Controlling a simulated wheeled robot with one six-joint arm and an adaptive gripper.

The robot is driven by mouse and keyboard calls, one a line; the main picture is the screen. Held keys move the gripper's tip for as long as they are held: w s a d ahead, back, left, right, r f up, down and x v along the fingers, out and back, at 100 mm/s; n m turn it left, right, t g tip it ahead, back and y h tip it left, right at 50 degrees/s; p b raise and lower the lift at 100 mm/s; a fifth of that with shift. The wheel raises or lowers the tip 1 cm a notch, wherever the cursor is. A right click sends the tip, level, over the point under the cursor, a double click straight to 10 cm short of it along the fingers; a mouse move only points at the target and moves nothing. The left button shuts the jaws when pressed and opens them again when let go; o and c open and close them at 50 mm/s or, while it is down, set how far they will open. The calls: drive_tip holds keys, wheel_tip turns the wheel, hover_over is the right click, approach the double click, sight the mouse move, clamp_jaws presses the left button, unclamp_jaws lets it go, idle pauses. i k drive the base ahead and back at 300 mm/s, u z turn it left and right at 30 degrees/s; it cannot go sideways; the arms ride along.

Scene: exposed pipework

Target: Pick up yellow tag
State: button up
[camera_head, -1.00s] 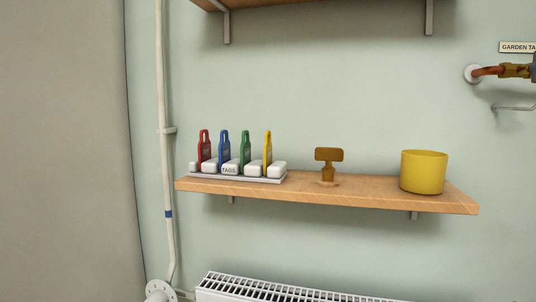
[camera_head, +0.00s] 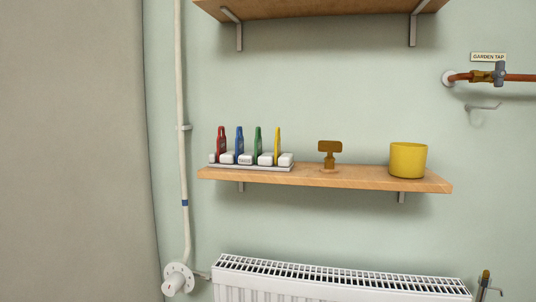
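The yellow tag (camera_head: 277,146) stands upright at the right end of a white tag rack (camera_head: 250,167) on the wooden shelf (camera_head: 350,178). To its left in the same rack stand a green tag (camera_head: 258,144), a blue tag (camera_head: 239,144) and a red tag (camera_head: 221,144). My gripper is not in view.
A brass key-shaped object (camera_head: 330,152) and a yellow pot (camera_head: 408,160) stand right of the rack. Another shelf (camera_head: 320,10) hangs above. A radiator (camera_head: 340,280) is below, and a white pipe (camera_head: 181,100) runs up the wall on the left.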

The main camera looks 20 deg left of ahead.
sight(277, 138)
drive_tip(key=u, duration=0.05)
drive_tip(key=k, duration=0.2)
drive_tip(key=u, duration=3.85)
drive_tip(key=k, duration=0.9)
drive_tip(key=z, duration=1.25)
drive_tip(key=i, duration=0.5)
